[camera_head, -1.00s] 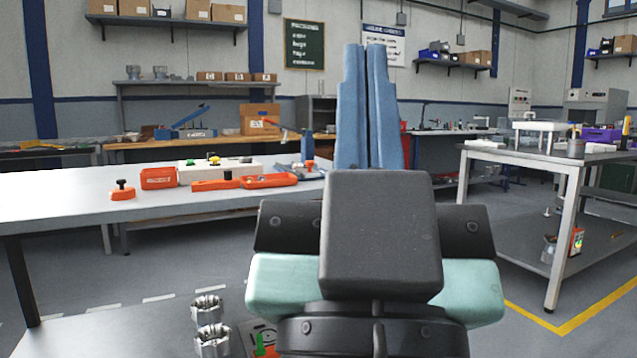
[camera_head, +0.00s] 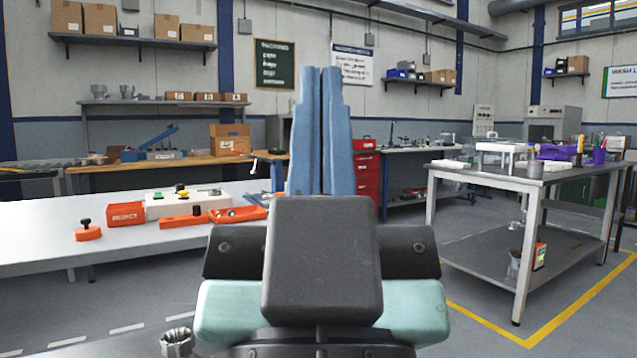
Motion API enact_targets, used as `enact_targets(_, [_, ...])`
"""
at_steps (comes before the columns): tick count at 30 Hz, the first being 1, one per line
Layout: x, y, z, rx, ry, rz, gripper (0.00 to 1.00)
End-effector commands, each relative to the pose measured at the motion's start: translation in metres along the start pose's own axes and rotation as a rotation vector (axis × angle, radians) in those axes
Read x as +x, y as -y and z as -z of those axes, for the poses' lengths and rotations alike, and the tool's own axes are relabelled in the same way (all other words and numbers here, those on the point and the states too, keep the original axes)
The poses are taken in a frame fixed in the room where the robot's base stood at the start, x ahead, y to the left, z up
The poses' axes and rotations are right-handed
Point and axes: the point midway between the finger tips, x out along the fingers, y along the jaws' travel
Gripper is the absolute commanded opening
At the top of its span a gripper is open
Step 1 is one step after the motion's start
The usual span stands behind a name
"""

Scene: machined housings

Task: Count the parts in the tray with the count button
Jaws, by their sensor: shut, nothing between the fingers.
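On the light bench at left stands a white box (camera_head: 160,208) with small yellow, green and dark buttons on top; which one is the count button I cannot tell. In front of it lies a low orange tray (camera_head: 245,215) with a few small parts in it, too small to tell apart. My gripper (camera_head: 321,75) has long blue fingers shut together and empty. It points away from me, right of the box and tray in the picture, apart from both. My gripper and arm hide the area behind them.
An orange bin (camera_head: 125,214) and an orange block with a black knob (camera_head: 88,231) stand left on the same bench (camera_head: 40,232). A metal table (camera_head: 480,172) with a lower shelf stands at right. A red drawer cabinet (camera_head: 367,180) stands behind.

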Motion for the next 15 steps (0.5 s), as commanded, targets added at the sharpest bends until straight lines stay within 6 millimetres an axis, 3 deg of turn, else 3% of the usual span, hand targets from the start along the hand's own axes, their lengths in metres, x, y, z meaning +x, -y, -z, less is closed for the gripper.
enact_targets(1, [0.024,0.000,0.023,0.000,-0.001,0.000,0.00])
enact_targets(15, [0.143,0.000,0.136,0.001,-0.001,0.001,0.00])
